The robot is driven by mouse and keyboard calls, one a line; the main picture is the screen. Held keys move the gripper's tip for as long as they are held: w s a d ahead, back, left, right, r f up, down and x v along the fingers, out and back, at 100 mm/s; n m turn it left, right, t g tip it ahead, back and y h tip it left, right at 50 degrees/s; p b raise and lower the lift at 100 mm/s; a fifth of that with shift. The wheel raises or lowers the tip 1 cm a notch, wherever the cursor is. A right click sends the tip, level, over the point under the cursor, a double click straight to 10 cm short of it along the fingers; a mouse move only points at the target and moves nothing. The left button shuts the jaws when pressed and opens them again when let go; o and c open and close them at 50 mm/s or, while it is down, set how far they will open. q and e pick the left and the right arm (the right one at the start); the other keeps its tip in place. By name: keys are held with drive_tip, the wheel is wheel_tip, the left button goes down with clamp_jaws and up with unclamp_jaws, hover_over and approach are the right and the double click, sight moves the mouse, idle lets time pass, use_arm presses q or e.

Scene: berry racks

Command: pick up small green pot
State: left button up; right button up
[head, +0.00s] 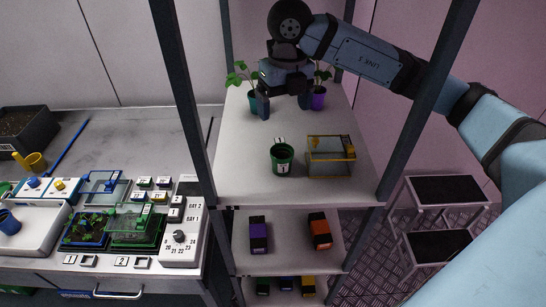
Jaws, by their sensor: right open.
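A small green pot (281,160) with a white label marked 1 stands upright near the front of the rack's top shelf (235,165). No plant shows in it. My left gripper is not in view.
A clear box with a yellow rim (331,157) stands right of the labelled pot. A purple pot (318,100) with a plant stands at the back right. Rack posts (186,100) rise at the sides. A bench with trays (120,228) is at the left.

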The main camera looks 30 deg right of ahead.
drive_tip(key=p, duration=0.1)
hover_over(283, 154)
drive_tip(key=s+a, duration=0.1)
drive_tip(key=s, duration=0.1)
drive_tip(key=shift+h, duration=0.3)
wheel_tip(283, 154, down, 8)
drive_tip(key=shift+a+f, duration=0.1)
drive_tip(key=shift+f, duration=0.05)
drive_tip(key=shift+a+f+p, duration=0.1)
drive_tip(key=shift+f+p, duration=0.3)
drive_tip(key=shift+f, duration=0.15)
wheel_tip(283, 154, down, 4)
drive_tip(key=shift+r+p, duration=0.15)
drive_tip(key=shift+p, duration=0.45)
drive_tip(key=shift+f, duration=0.4)
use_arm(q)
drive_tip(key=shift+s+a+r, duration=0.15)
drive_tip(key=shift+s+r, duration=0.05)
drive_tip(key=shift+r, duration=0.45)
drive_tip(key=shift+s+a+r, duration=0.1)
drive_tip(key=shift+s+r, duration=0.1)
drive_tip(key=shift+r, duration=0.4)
use_arm(e)
drive_tip(key=shift+a, duration=0.1)
drive_tip(key=shift+c, duration=0.3)
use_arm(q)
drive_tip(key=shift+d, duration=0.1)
use_arm(e)
drive_tip(key=c, duration=1)
